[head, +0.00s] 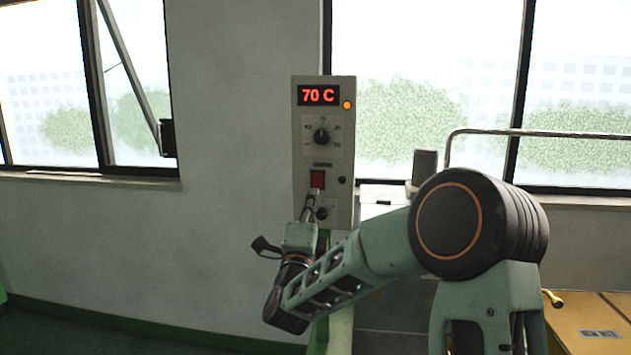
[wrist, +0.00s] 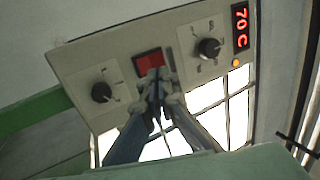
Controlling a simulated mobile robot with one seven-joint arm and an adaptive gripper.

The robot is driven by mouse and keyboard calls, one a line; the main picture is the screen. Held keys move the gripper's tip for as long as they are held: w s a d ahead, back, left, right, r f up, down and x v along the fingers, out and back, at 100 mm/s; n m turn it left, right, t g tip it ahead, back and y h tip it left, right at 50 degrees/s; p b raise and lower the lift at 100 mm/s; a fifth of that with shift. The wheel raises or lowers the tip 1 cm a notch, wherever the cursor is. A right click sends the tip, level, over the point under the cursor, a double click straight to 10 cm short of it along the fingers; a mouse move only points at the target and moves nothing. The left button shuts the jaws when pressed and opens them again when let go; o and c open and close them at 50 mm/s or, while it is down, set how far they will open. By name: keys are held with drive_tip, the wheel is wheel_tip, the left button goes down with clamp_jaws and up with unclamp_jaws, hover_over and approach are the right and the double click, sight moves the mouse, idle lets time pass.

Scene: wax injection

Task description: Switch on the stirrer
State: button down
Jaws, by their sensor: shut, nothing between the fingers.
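A pale control panel (head: 341,145) stands upright by the wall between the windows. A red square switch (head: 317,179) sits in its lower half; it also shows in the wrist view (wrist: 148,62). The panel's small label above the switch is too small to read. My gripper (head: 312,196) is shut and empty, with its fingertips at the switch's lower edge. In the wrist view the fingertips (wrist: 157,78) overlap part of the switch; I cannot tell whether they touch it. A small dark round spot (head: 342,181) is right of the switch.
A large knob (head: 321,136) is above the switch and a small knob (head: 321,213) below it, close to my fingers. The red display (head: 318,95) reads 70 C beside an orange lamp (head: 347,105). A metal rail (head: 560,133) and yellowish surface (head: 590,325) are at right.

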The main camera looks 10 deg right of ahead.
sight(317, 175)
drive_tip(key=x, duration=0.5)
drive_tip(key=shift+w+r+p, duration=0.15)
drive_tip(key=shift+w+p, duration=0.15)
drive_tip(key=shift+p, duration=0.1)
